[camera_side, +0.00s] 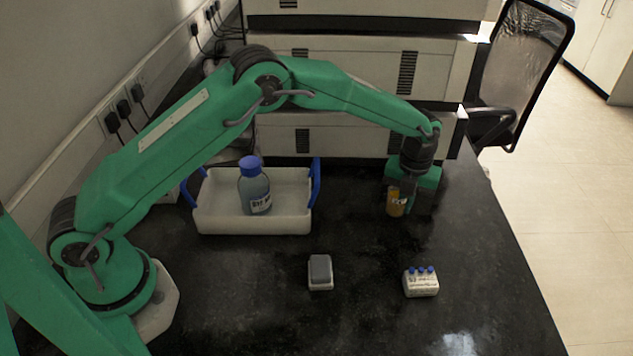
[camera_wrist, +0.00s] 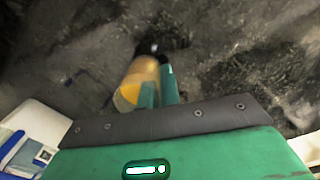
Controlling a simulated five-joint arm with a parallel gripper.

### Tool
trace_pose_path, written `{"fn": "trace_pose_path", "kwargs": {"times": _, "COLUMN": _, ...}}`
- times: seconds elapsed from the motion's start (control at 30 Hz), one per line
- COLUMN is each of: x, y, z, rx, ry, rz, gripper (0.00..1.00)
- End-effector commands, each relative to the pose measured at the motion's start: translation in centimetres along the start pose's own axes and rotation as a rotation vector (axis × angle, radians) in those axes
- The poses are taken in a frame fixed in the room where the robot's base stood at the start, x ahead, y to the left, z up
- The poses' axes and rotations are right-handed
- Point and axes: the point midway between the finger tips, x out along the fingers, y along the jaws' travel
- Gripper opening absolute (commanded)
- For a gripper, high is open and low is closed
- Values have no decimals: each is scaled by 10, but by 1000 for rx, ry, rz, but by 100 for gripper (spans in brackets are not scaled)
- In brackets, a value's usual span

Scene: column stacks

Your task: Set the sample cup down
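The sample cup (camera_side: 396,203) is a small amber vessel with a pale label, at the back right of the black bench in the side view. My gripper (camera_side: 408,201) points down at it, with its fingers against the cup's right side and partly hidden behind it. In the wrist view the cup (camera_wrist: 132,86) shows yellow-orange and lies at the green fingers (camera_wrist: 158,88), one on its near side and one at its right. The fingers look shut on it. Whether the cup's base touches the bench is not clear.
A white tray (camera_side: 222,222) with blue handles holds a blue-capped bottle (camera_side: 255,190) at the back left. A small grey-topped block (camera_side: 320,272) and a white rack with blue caps (camera_side: 421,285) stand nearer. Stacked instruments (camera_side: 350,140) stand behind. Bench around the cup is clear.

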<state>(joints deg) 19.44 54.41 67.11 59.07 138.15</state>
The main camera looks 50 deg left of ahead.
Motion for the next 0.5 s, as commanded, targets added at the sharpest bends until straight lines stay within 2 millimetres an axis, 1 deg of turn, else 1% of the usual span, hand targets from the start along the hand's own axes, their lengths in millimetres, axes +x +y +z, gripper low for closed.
{"fn": "trace_pose_path", "kwargs": {"times": 0.2, "x": 3, "y": 0, "z": 0, "rx": 0, "ry": 0, "rz": 0, "gripper": 0}}
{"fn": "trace_pose_path", "kwargs": {"times": 0.23, "x": 2, "y": 0, "z": 0, "rx": 0, "ry": 0, "rz": 0, "gripper": 10}}
{"fn": "trace_pose_path", "kwargs": {"times": 0.3, "x": 2, "y": 0, "z": 0, "rx": 0, "ry": 0, "rz": 0, "gripper": 24}}
{"fn": "trace_pose_path", "kwargs": {"times": 0.33, "x": 2, "y": 0, "z": 0, "rx": 0, "ry": 0, "rz": 0, "gripper": 26}}
{"fn": "trace_pose_path", "kwargs": {"times": 0.5, "x": 2, "y": 0, "z": 0, "rx": 0, "ry": 0, "rz": 0, "gripper": 26}}
